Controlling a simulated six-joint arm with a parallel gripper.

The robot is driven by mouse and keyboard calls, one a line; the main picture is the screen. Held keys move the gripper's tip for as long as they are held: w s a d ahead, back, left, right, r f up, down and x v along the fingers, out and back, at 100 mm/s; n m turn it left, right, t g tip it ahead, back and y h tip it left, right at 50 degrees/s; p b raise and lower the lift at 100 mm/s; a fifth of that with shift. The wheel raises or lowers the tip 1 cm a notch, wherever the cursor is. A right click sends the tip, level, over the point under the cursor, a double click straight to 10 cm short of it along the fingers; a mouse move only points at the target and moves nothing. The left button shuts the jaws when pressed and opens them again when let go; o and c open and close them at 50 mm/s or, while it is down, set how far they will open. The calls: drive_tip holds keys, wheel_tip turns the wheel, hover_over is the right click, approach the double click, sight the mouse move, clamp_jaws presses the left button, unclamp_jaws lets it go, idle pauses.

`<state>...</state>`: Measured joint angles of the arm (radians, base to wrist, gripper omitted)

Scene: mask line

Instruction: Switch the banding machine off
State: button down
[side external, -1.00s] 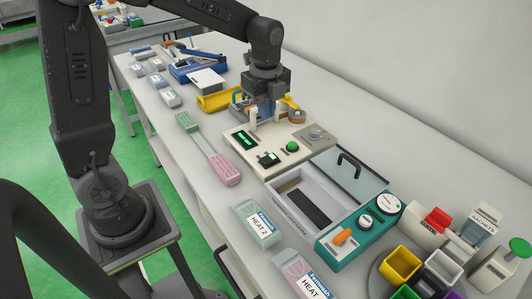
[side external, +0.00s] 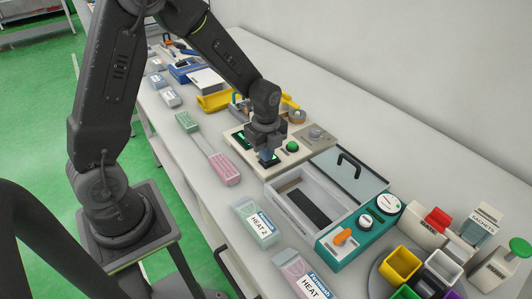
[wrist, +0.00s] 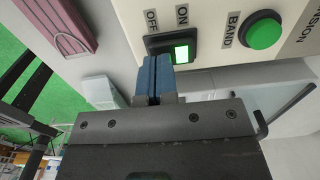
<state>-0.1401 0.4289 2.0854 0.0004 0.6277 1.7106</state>
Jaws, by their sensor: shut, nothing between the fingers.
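The cream banding machine (side external: 304,154) stands on the bench. The switch's ON side glows green. My gripper (side external: 268,162) is over the front of the machine and hides the switch in the side view. In the wrist view my gripper (wrist: 155,68) is shut and empty, its blue fingertips together at the switch's edge, toward the OFF side. I cannot tell whether they touch it.
A green BAND button (wrist: 264,32) sits beside the switch. An open-lidded grey box (side external: 292,205) with a teal control panel (side external: 345,245) stands in front of the machine.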

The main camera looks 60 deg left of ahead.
drive_tip(key=shift+f, duration=0.3)
drive_tip(key=shift+s+f, duration=0.15)
drive_tip(key=shift+f, duration=0.15)
drive_tip(key=shift+w+r, duration=0.35)
drive_tip(key=shift+w, duration=0.5)
wheel_tip(320, 180, up, 14)
drive_tip(key=s, duration=0.2)
drive_tip(key=shift+s, duration=0.35)
